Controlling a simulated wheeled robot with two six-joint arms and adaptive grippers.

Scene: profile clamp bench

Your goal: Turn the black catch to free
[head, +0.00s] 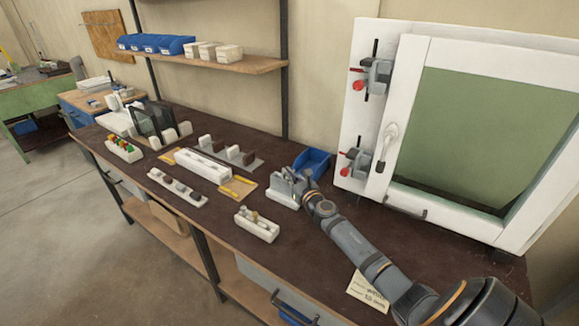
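A white framed door or window unit (410,70) with a green panel (480,130) stands at the right. Its left side carries two grey clamps, an upper one (377,76) and a lower one (356,164), each with a black upright bar and a red knob. A pale lever (388,140) with a dark lower end sits between them; I cannot tell for sure which black part is the catch. My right gripper (290,183) is low over the bench, well left of the frame, at a small grey-and-white fixture (283,198). Its fingers are too small to read. My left gripper is out of view.
A blue bin (313,162) stands just behind my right gripper. White holders, including a long white block (203,165) and a small rack (256,225), lie along the dark bench (225,215). A paper label (368,291) lies beside my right arm. A shelf (225,64) hangs behind.

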